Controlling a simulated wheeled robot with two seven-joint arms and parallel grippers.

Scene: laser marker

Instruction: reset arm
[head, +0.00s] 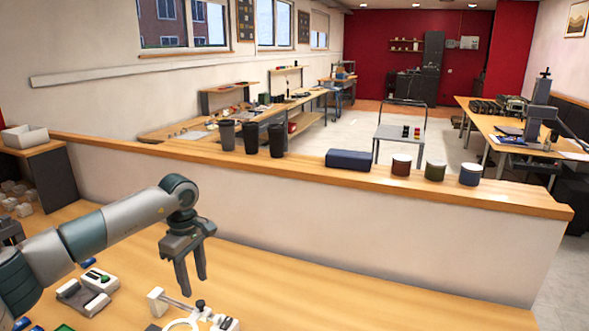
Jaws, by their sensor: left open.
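My left arm comes in from the left over the wooden table (330,300). Its left gripper (192,284) hangs down above the table with two dark fingers parted and nothing between them. A light clamp-like fixture with a black knob (200,305) stands below and slightly right of the fingertips, cut by the bottom edge. A white device with a green button (100,280) lies on the table left of the gripper. My right gripper is not in view.
A low wall with a wooden ledge (480,200) runs behind the table. It carries dark cups (251,138), a blue case (349,160) and several tins (435,171). The table's right side is clear. A white bin (25,137) stands at far left.

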